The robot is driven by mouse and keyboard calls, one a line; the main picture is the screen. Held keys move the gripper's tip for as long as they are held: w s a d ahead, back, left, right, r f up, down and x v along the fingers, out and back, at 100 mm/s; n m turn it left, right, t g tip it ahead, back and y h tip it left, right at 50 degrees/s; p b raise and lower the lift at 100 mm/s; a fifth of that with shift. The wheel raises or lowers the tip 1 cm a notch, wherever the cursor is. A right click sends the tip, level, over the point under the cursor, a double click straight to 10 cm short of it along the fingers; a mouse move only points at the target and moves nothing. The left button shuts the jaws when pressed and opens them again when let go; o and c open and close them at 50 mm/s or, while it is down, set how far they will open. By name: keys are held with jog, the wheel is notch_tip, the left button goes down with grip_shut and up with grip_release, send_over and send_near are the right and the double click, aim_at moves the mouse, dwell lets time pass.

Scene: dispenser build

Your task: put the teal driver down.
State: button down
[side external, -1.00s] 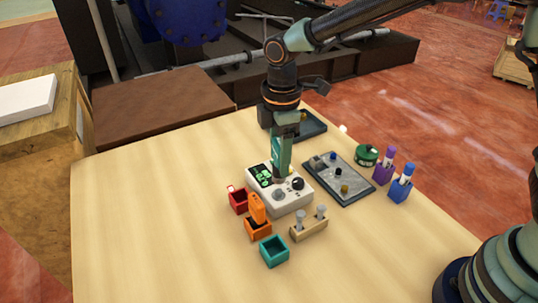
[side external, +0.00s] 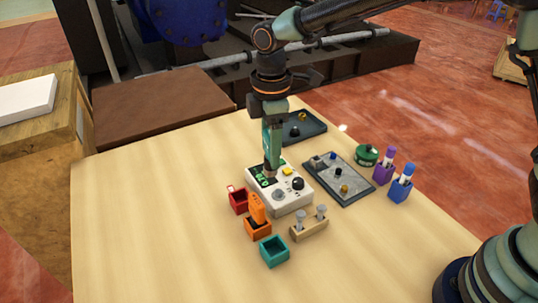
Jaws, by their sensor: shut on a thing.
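My gripper (side external: 273,142) is shut on the teal driver (side external: 266,135) and holds it upright over the back left part of the white box (side external: 283,200). The driver's lower end is close to the box's green display; I cannot tell whether it touches. The open teal holder (side external: 274,251) stands at the front of the table and looks empty. An orange driver (side external: 257,207) stands in the orange holder (side external: 257,230). The red holder (side external: 238,201) stands left of the white box.
A wooden block (side external: 309,230) with two grey-headed pieces stands right of the teal holder. A grey tray (side external: 345,190) with small parts, a green round container (side external: 366,155), and purple (side external: 383,170) and blue (side external: 400,190) holders stand to the right. The table's left side is clear.

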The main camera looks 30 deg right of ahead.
notch_tip(320, 180, up, 9)
jog(key=m, duration=0.2)
send_over(241, 201)
jog(key=s, duration=0.1)
notch_tip(241, 201, down, 19)
jog(key=shift+a+f, duration=0.1)
jog(key=shift+a, duration=0.05)
jog(key=shift+f, duration=0.15)
jog(key=shift+c, duration=1)
grip_release()
